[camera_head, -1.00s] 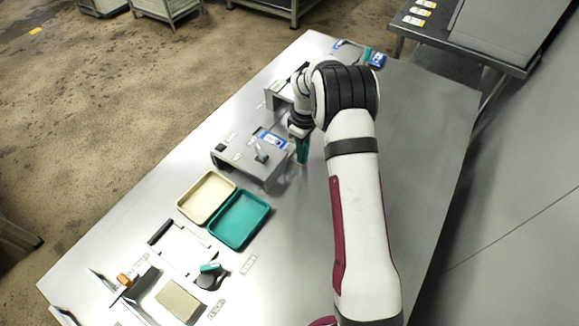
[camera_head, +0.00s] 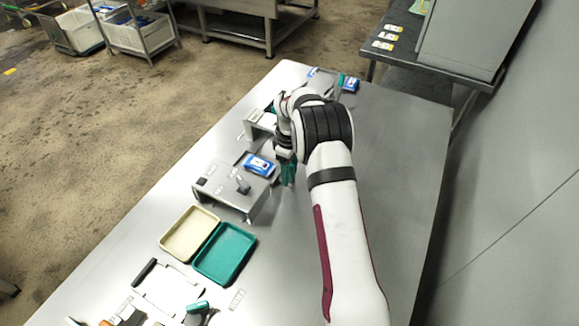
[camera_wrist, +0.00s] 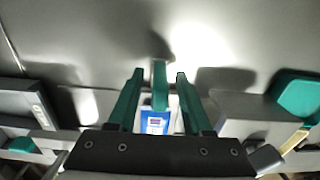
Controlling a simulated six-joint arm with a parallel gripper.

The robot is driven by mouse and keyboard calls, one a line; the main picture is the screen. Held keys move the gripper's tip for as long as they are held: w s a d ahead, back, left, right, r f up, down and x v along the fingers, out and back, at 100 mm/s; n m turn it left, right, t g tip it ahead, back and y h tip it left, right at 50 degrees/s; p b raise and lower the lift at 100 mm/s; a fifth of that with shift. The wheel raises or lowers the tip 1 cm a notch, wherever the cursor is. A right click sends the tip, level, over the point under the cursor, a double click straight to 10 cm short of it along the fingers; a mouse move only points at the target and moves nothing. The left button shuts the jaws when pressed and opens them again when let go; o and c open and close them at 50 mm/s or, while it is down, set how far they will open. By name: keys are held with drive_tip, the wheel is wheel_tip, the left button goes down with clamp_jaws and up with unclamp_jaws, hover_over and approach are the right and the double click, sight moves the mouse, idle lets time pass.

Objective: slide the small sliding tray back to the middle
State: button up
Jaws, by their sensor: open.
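My gripper (camera_wrist: 157,98) is open, with two green fingers pointing away from the wrist camera. An upright-looking green piece (camera_wrist: 160,80) stands between the fingertips, with a gap on both sides. Just below it in the wrist view is a small white surface with a blue-and-white label or packet (camera_wrist: 155,123); this may be the small sliding tray with its green handle, but its edges are hidden by my gripper. In the head view my gripper (camera_head: 288,172) is low over the table, beside the right end of a grey stand (camera_head: 232,203).
A whitish stand (camera_head: 257,124) is behind my gripper. A cream tray (camera_head: 189,233) and a teal tray (camera_head: 224,254) lie nearer. The table right of my arm is clear.

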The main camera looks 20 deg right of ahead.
wheel_tip(320, 180, up, 16)
drive_tip(key=shift+f, duration=0.15)
idle(0.3)
drive_tip(key=s+a+r+m, duration=0.45)
drive_tip(key=s+r, duration=0.25)
drive_tip(key=s, duration=0.4)
drive_tip(key=s+a+f+m, duration=0.1)
drive_tip(key=s+a+m, duration=0.1)
drive_tip(key=s, duration=0.7)
drive_tip(key=s+a+f+m+y, duration=0.1)
drive_tip(key=s+m, duration=0.3)
drive_tip(key=s, duration=0.5)
drive_tip(key=s+a+f+m, duration=0.1)
drive_tip(key=s+a+m, duration=0.2)
drive_tip(key=s, duration=0.5)
drive_tip(key=shift+s+a+f+m+y, duration=0.15)
drive_tip(key=shift+s+f+m+y, duration=0.2)
drive_tip(key=shift+m, duration=0.2)
